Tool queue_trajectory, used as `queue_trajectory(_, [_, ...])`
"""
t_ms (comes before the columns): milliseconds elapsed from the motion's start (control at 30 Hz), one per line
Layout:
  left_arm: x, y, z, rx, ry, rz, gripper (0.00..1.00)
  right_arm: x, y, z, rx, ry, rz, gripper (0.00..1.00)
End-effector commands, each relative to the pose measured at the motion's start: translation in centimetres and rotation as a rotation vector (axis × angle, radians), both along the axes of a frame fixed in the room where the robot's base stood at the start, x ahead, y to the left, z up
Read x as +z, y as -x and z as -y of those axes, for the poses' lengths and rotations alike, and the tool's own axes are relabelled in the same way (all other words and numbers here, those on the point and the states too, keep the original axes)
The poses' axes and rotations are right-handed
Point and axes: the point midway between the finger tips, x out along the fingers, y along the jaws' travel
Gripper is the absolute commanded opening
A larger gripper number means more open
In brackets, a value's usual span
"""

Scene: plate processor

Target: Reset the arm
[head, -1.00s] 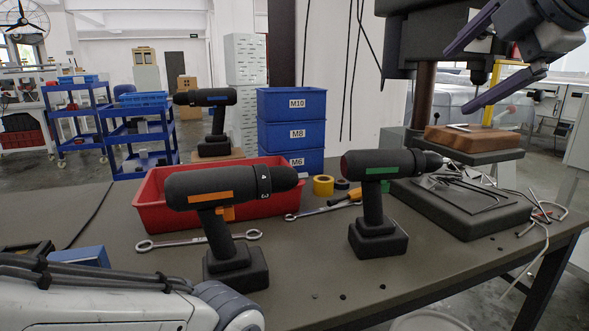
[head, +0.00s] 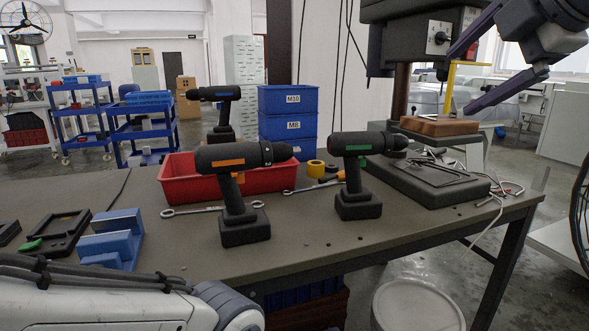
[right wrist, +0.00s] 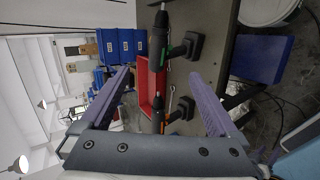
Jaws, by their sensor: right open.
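My right gripper (head: 459,82) hangs at the upper right of the head view, its two purple fingers spread apart with nothing between them. It is in front of the drill press, above the table's right end. In the right wrist view the open fingers (right wrist: 160,76) frame the table, the drills and the red bin from a distance, touching nothing. Part of my white left arm lies across the lower left of the head view. The left gripper is outside both current views.
The table (head: 330,225) holds an orange-marked drill (head: 235,160), a green-marked drill (head: 362,145), a red bin (head: 185,188), wrenches, blue M-labelled bins (head: 292,100) and a blue fixture (head: 112,238). A drill press (head: 425,40) stands right. A white round bin (head: 415,305) stands on the floor.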

Motion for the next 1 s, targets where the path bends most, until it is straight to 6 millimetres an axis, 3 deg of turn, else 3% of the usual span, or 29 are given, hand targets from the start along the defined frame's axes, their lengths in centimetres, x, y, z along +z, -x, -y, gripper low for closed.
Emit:
queue_trajectory(367, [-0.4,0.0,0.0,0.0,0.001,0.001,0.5,-6.3,-1.8,-4.4,-0.041,-0.216,-0.162,0.96])
queue_trajectory(567, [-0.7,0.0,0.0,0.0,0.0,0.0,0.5,-12.0,-2.0,-7.7,-0.115,-0.368,-0.322,0.96])
queue_trajectory(767, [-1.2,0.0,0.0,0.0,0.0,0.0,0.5,-20.9,-0.3,-12.9,-0.257,-0.518,-0.567,0.96])
queue_trajectory(900, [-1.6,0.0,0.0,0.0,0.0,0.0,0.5,-29.5,3.8,-17.2,-0.44,-0.576,-0.779,0.96])
queue_trajectory(1000, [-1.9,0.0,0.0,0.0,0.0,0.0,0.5,-34.5,7.3,-19.0,-0.576,-0.577,-0.884,0.96])
